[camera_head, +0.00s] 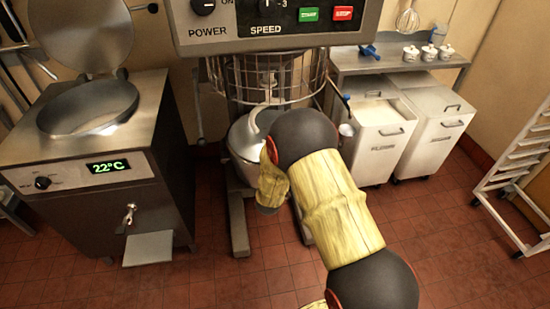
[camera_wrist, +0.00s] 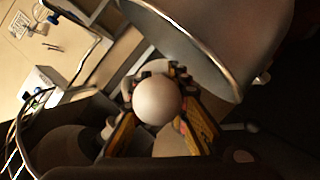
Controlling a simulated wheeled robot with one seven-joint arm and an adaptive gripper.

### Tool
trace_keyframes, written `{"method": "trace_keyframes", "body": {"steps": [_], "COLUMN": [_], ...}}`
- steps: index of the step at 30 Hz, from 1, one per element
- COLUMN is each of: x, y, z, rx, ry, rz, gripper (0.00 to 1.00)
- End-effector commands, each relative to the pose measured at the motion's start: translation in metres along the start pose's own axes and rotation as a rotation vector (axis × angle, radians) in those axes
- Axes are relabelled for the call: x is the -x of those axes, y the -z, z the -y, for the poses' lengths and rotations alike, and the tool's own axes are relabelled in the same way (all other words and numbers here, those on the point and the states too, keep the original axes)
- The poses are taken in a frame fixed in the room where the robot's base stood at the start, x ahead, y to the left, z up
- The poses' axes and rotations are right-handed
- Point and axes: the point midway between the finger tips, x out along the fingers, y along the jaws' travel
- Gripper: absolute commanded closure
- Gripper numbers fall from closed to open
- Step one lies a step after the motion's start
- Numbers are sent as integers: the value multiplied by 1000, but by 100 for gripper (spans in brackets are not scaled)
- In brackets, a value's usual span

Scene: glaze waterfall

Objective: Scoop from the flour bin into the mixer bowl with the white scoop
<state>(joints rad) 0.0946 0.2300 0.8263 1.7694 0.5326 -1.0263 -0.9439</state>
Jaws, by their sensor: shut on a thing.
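In the wrist view, my gripper (camera_wrist: 158,112) is shut on the white scoop (camera_wrist: 158,98), which shows as a pale rounded shape between the fingers. The scoop's contents cannot be told. The large curved metal rim beside it is the mixer bowl (camera_wrist: 205,40). In the head view, the mixer bowl (camera_head: 243,138) is partly hidden behind my arm, below the wire guard. My arm also hides the gripper there. The flour bin (camera_head: 384,148) stands right of the mixer, its top open and white flour (camera_head: 376,112) showing inside.
A second, closed bin (camera_head: 432,145) stands right of the flour bin. A steel shelf (camera_head: 400,67) behind holds small white pots (camera_head: 428,52) and a blue scoop (camera_head: 369,50). A steel kettle (camera_head: 90,150) is at left, a white rack (camera_head: 520,165) at right. Red floor is clear between.

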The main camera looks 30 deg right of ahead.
Motion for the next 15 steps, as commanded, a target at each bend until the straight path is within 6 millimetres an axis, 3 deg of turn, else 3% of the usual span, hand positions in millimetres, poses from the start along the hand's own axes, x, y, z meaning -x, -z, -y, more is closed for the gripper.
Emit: {"method": "trace_keyframes", "body": {"steps": [15], "x": [-2], "y": [-3], "z": [-11], "rx": [-433], "ry": [171], "rz": [13], "gripper": [100]}}
